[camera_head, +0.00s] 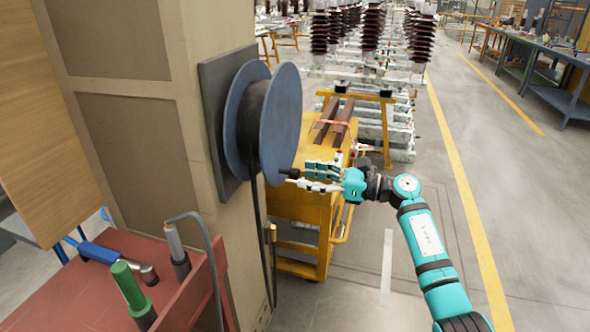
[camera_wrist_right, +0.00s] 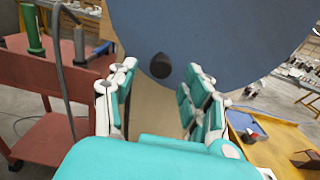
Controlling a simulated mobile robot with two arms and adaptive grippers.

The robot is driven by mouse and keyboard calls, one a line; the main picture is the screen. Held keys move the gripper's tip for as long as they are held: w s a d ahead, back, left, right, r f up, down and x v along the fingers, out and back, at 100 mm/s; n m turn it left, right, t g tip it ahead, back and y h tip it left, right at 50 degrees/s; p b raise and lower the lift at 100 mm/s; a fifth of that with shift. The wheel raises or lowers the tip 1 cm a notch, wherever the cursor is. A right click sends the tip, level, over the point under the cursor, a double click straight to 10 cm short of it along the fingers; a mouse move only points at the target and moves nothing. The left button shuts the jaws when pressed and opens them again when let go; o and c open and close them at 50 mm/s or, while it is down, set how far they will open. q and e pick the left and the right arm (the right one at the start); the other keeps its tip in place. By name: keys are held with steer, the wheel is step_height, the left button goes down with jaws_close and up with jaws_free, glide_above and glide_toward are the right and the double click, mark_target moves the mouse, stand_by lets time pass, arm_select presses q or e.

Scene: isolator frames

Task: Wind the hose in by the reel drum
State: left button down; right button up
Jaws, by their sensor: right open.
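The reel drum (camera_head: 283,125) has blue round flanges and is mounted on a dark plate (camera_head: 215,130) on a beige cabinet. Black hose (camera_head: 252,115) is wound between the flanges, and a length of hose (camera_head: 263,245) hangs down toward the floor. My right gripper (camera_head: 300,178) is open at the lower right of the drum's outer flange. In the right wrist view, the blue flange (camera_wrist_right: 210,35) fills the top, and a black knob (camera_wrist_right: 160,67) on it shows ahead, between the open fingers (camera_wrist_right: 160,95). Contact with the knob cannot be told. My left gripper is not in view.
A red cart (camera_head: 95,290) with green- and blue-handled tools stands at the lower left. A yellow cart (camera_head: 300,205) stands just behind my right gripper. Racks with dark insulators (camera_head: 370,30) are at the back.

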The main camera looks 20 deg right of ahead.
mark_target(295, 174)
steer(key=shift+p+x, duration=0.3)
steer(key=shift+x, duration=1.8)
steer(key=shift+c, duration=0.4)
jaws_close()
